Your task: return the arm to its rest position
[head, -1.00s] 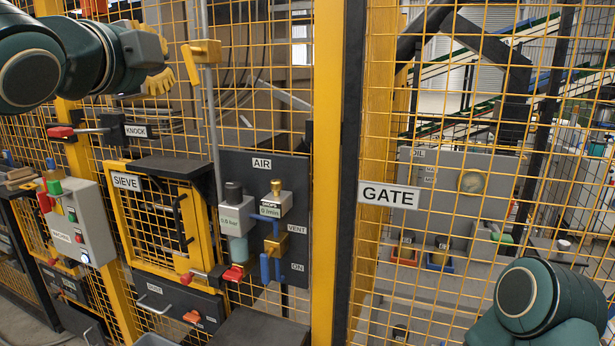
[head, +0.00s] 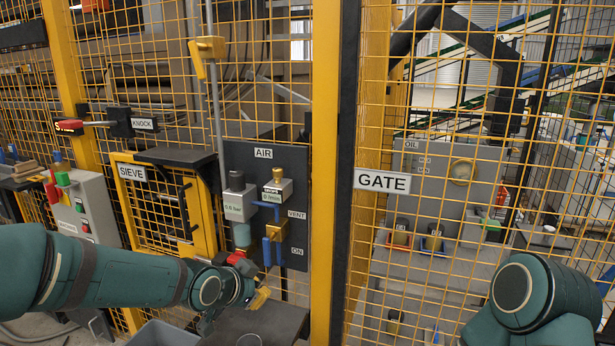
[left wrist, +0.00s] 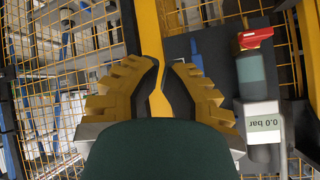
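My left arm (head: 110,275) reaches in from the left, low across the front of the cage. Its gripper (head: 260,298) is below the air panel (head: 292,160), near the red knob under the regulator. In the left wrist view the two yellow fingers (left wrist: 163,70) stand apart with nothing between them; a yellow post shows through the gap. The regulator (left wrist: 263,125) is to their right there, its display reading 0.0 bar. Of my right arm only a teal link (head: 525,295) shows at the lower right; its gripper is out of view.
The yellow mesh fence and its post (head: 325,170) stand close ahead. The sieve door (head: 165,215) and a grey button box (head: 88,205) are behind my left arm. A dark shelf (head: 265,322) and grey bin (head: 160,335) lie below. The gate sign (head: 382,181) hangs right of the post.

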